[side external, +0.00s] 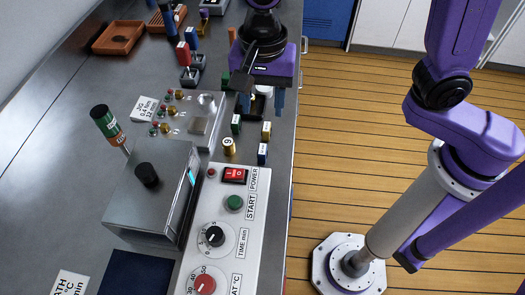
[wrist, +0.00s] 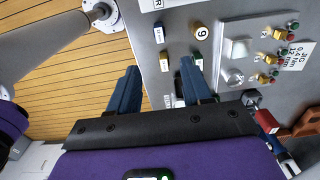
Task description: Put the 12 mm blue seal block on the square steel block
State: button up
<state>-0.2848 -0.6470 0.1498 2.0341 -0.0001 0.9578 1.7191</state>
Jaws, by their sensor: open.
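A small blue block (side external: 262,153) with a white label stands near the bench's right edge; its marking is too small to read, so I cannot confirm 12 mm. It also shows in the wrist view (wrist: 159,33), beyond my fingertips. The square steel block (side external: 198,125) sits on the metal jig plate, beside a round steel piece (side external: 206,99). It shows in the wrist view (wrist: 240,47) too, right of my gripper. My gripper (side external: 261,100) is open above the bench, farther back than the blue block and apart from it. The area between my fingers is partly hidden.
A yellow block (side external: 266,130), a green block (side external: 236,123) and a brass cylinder marked 9 (side external: 229,146) stand close to the blue block. A control panel (side external: 250,205) and a metal box (side external: 150,190) occupy the front. Red and green knobs line the jig plate.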

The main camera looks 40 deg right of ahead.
aim_at(263, 148)
notch_tip(263, 148, down, 14)
dwell(0.7)
jog(key=shift+c, duration=0.3)
grip_shut()
